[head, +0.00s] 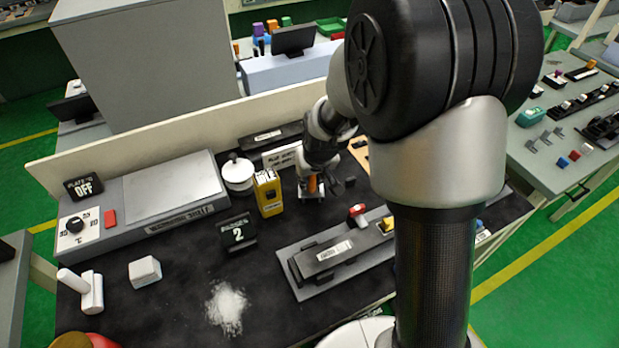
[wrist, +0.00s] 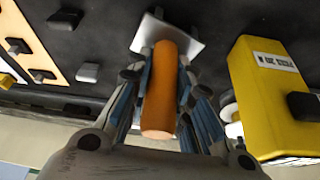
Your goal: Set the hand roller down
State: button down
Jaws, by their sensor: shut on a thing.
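The hand roller shows as an orange cylindrical handle (wrist: 158,95) in the wrist view. A pale, flat piece (wrist: 190,45) is at its far end; I cannot tell whether it is part of the roller or lies beneath it. My gripper (wrist: 165,80) is shut on the handle, with a finger on each side. In the head view my gripper (head: 313,185) is low over the black bench top (head: 180,265), right of the yellow box (head: 268,193). The orange handle (head: 312,184) shows between its fingers there. Whether the roller touches the bench is not clear.
The yellow box (wrist: 265,95) stands close beside my gripper in the wrist view. A white pot (head: 238,175) and a small sign (head: 281,158) stand behind. A grey fixture (head: 340,252) lies in front. A number 2 sign (head: 238,232) and white powder (head: 228,307) are front left.

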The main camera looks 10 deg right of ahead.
jog(key=shift+r, duration=0.1)
jog(key=shift+s+f+b, duration=0.25)
jog(key=shift+f+b, duration=0.35)
jog(key=shift+f, duration=0.05)
jog(key=c, duration=1.9)
grip_release()
jog(key=shift+s, duration=0.1)
jog(key=o, duration=0.5)
jog(key=shift+f, duration=0.25)
jog(key=shift+c, duration=0.2)
jog(key=shift+r, duration=0.15)
